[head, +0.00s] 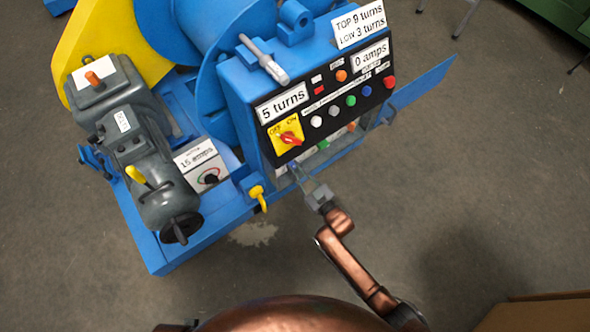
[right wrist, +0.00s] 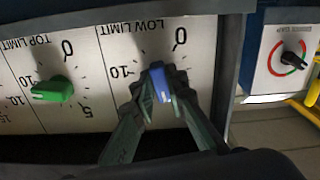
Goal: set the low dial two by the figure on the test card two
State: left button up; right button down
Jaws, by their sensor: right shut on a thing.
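The low dial is a blue knob (right wrist: 162,84) on a white plate marked LOW LIMIT (right wrist: 150,28), upside down in the right wrist view. My right gripper (right wrist: 165,92) has its fingers on both sides of the knob and is shut on it. The fingers hide the lower scale, and I cannot tell the exact figure it points to. In the head view my right gripper (head: 296,172) reaches the panel's lower edge. A white card (head: 359,24) atop the panel reads TOP 9 turns, LOW 3 turns. My left gripper is not in view.
A green TOP LIMIT knob (right wrist: 52,90) sits beside the low dial. A motor cup dial (head: 209,178) and yellow handle (head: 257,194) are left of my gripper.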

jog(key=n, duration=0.3)
jog(key=shift+n+p, duration=0.3)
jog(key=shift+n, duration=1.9)
jog(key=n, duration=0.3)
jog(key=shift+d, duration=0.1)
jog(key=shift+n, duration=1.2)
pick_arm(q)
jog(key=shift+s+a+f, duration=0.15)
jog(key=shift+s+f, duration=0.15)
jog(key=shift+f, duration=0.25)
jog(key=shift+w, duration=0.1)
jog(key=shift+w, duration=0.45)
pick_arm(e)
jog(key=c, duration=1.9)
grip_release()
jog(key=shift+w+r, duration=0.1)
jog(key=shift+r, duration=0.05)
jog(key=shift+c, duration=0.2)
